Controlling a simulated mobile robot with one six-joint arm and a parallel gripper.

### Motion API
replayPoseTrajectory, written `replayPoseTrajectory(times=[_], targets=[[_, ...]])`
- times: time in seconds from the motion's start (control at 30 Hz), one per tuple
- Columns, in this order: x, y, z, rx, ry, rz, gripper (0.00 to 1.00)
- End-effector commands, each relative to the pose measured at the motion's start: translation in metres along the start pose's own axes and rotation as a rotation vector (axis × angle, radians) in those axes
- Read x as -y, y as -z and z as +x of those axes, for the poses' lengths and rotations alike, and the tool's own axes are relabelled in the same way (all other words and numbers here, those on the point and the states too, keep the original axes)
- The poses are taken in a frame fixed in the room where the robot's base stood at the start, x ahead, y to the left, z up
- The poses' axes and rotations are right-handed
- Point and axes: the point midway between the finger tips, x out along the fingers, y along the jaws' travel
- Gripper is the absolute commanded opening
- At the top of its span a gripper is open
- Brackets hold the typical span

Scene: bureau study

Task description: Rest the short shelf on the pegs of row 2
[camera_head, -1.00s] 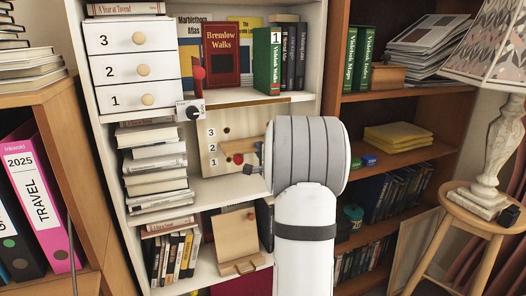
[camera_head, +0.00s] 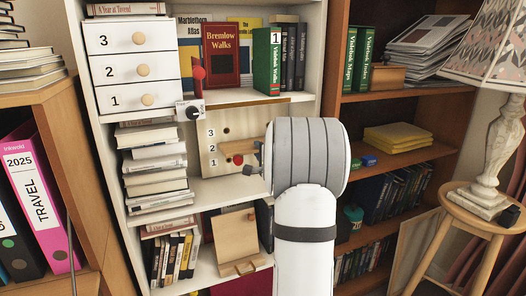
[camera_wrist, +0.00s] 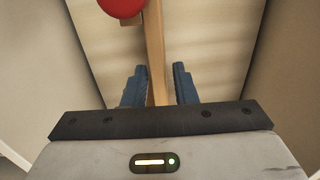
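The short shelf (camera_head: 240,146) is a light wooden strip in front of the numbered back board (camera_head: 209,166), near the row 2 mark. In the wrist view the strip (camera_wrist: 155,45) runs up the picture between the two blue fingers of my gripper (camera_wrist: 159,88). The fingers stand apart, with a visible gap on the strip's right side; the left finger is very near it. My gripper also shows in the head view (camera_head: 254,164), partly hidden by my arm. A red ball (camera_head: 238,160) is just below the strip; it also shows in the wrist view (camera_wrist: 122,6). The row 2 pegs cannot be made out.
A stack of books (camera_head: 158,170) stands left of the board. A small wooden board (camera_head: 236,236) leans in the compartment below. My arm hides the bay's right side.

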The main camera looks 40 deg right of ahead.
Motion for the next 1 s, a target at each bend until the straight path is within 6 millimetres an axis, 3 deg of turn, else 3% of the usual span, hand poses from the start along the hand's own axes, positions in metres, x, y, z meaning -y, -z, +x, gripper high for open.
replayPoseTrajectory(times=[1.0], targets=[[-0.001, 0.0, -0.037, 0.0, 0.001, 0.0, 0.25]])
